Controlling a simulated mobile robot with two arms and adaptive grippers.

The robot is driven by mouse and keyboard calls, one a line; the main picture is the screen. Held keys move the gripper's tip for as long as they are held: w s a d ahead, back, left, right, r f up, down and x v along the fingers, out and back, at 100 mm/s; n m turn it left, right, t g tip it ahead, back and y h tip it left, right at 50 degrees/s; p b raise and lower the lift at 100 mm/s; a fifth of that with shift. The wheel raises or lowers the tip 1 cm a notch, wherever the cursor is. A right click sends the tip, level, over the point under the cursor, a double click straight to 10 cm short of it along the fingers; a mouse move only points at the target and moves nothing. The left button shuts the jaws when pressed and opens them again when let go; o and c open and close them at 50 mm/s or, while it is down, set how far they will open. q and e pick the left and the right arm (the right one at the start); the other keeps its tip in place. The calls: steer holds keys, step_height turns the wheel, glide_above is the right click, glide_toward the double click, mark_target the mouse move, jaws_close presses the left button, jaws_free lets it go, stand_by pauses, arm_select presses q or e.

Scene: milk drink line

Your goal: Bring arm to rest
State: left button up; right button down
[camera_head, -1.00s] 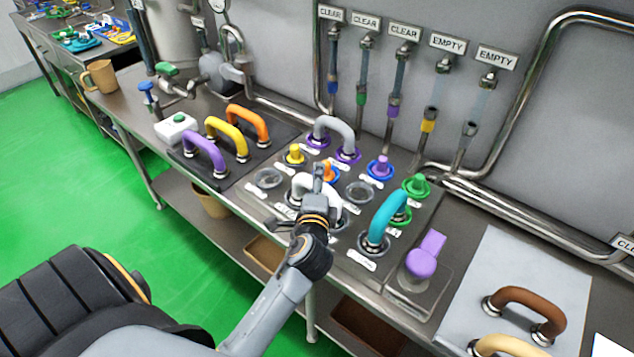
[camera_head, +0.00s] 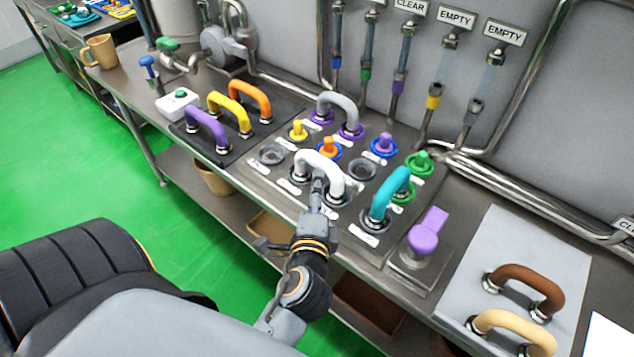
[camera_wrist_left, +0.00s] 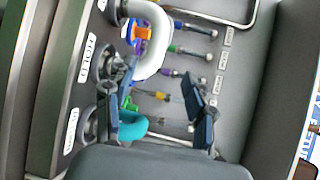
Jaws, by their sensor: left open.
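My left gripper (camera_head: 318,186) is just in front of the white U-shaped hose (camera_head: 322,160) on the panel and overlaps it in the head view. In the left wrist view the jaws (camera_wrist_left: 158,98) stand wide apart with nothing between them. The white hose (camera_wrist_left: 157,40) shows above them there, and the teal hose (camera_wrist_left: 133,126) lies beyond the jaws. Both ends of the white hose sit at panel ports. My right gripper is in neither view.
The panel also holds a grey hose (camera_head: 338,104), the teal hose (camera_head: 391,194) and coloured plugs. Purple (camera_head: 207,128), yellow and orange hoses stand at left. Brown (camera_head: 527,281) and cream hoses stand on a grey mat at right. The green floor (camera_head: 100,175) is open.

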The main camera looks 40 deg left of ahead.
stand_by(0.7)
arm_select(q)
steer(key=s+f+n+g+h, duration=0.3)
steer(key=s+f+n+g, duration=0.35)
steer(key=f+n, duration=0.2)
steer(key=s+d+f+n+g+h, duration=0.35)
steer(key=s+d+f+h, duration=0.2)
steer(key=s, duration=0.45)
step_height(320, 180, down, 24)
steer(key=m+g, duration=0.1)
steer(key=g, duration=0.1)
steer(key=s+a+f+g, duration=0.1)
steer(key=s+a+f, duration=0.1)
steer(key=s+f, duration=1.5)
steer(key=shift+s+a+f, duration=0.25)
steer(key=shift+s+f, duration=0.15)
steer(key=shift+s, duration=0.05)
